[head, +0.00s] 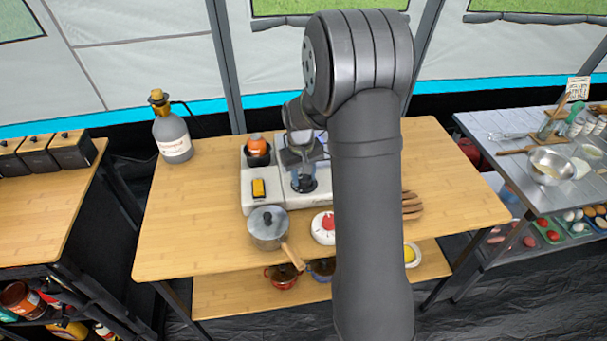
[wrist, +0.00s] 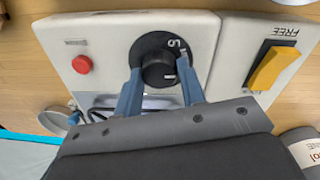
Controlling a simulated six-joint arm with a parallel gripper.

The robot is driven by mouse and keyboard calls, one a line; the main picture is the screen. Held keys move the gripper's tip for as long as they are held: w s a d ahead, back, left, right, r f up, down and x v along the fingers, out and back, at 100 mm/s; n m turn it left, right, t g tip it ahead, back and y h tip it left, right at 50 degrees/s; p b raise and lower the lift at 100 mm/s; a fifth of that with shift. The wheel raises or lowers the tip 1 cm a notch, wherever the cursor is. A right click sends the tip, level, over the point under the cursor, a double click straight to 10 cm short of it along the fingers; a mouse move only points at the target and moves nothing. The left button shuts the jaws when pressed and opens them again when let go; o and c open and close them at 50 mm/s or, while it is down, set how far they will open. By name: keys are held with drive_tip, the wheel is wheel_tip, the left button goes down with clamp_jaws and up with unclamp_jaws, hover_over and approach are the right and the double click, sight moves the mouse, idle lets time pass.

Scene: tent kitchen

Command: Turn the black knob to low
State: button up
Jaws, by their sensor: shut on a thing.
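The black knob (wrist: 158,70) sits on the front face of a white appliance (wrist: 117,35) in the wrist view. A black dial plate with white marks surrounds it; I cannot read the setting for certain. My gripper (wrist: 160,80) has its two blue-grey fingers on either side of the knob and is shut on it. In the head view, my gripper (head: 303,180) is at the front of the white appliance (head: 262,195) on the wooden table, and my arm hides the appliance's right part.
A red button (wrist: 82,64) and a yellow switch (wrist: 272,68) flank the knob. A lidded pot (head: 268,226) and a white device with a red top (head: 324,228) stand in front. A grey bottle (head: 172,135) is at the back left. The table's left side is clear.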

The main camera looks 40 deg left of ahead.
sight(304, 180)
drive_tip(key=n, duration=0.5)
drive_tip(key=shift+n, duration=0.3)
drive_tip(key=n, duration=0.5)
drive_tip(key=shift+d+n+y, duration=0.1)
drive_tip(key=shift+n+y, duration=0.2)
drive_tip(key=o, duration=1)
drive_tip(key=shift+r, duration=0.1)
drive_tip(key=r, duration=1.1)
drive_tip(key=s+r, duration=0.1)
drive_tip(key=r, duration=0.5)
drive_tip(key=shift+d+r, duration=0.1)
drive_tip(key=shift+d, duration=0.1)
